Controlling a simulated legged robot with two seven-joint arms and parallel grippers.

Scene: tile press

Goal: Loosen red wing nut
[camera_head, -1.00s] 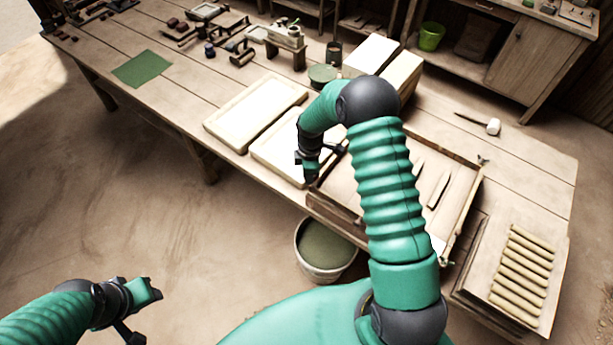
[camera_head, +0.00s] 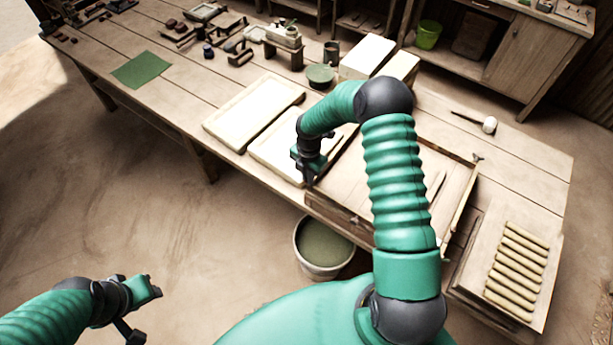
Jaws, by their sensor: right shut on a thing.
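My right gripper (camera_head: 309,176) points down at the near left corner of the wooden press frame (camera_head: 340,213). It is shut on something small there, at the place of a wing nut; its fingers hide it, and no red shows. Another small wing nut (camera_head: 477,157), dark, sits at the frame's far right corner. My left gripper (camera_head: 143,308) is open and empty, low at the left, over the floor and away from the table.
Pale slabs (camera_head: 254,112) lie left of the frame. A board with clay rolls (camera_head: 518,262) is at the right. A bucket (camera_head: 323,248) stands on the floor below the table edge. A white-headed mallet (camera_head: 489,125) lies behind the frame.

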